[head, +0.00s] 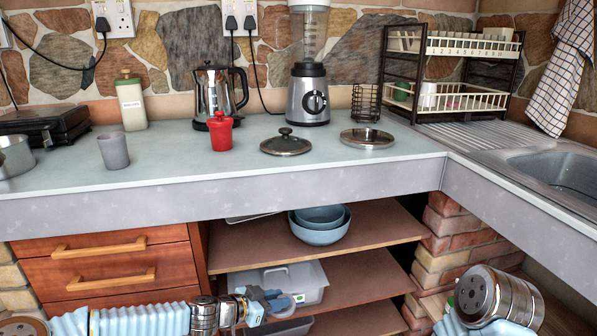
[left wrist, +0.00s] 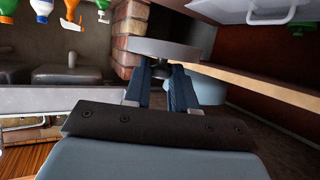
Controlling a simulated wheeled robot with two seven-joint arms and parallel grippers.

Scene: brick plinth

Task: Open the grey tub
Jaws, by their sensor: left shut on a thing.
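My left gripper (head: 268,298) is in front of the open shelves under the counter. The lid also shows as a small grey disc in the head view (head: 281,300). Below it, a grey tub (head: 285,328) shows only its upper part at the bottom of the picture. I cannot tell whether the lid belongs to it. My right gripper is out of view.
A whitish tub with a handle (head: 300,280) stands on the shelf behind my left gripper. Blue bowls (head: 320,228) sit on the shelf above. Drawers (head: 105,262) are at the left and brick pillars (head: 440,250) at the right. The counter (head: 220,175) holds several kitchen things.

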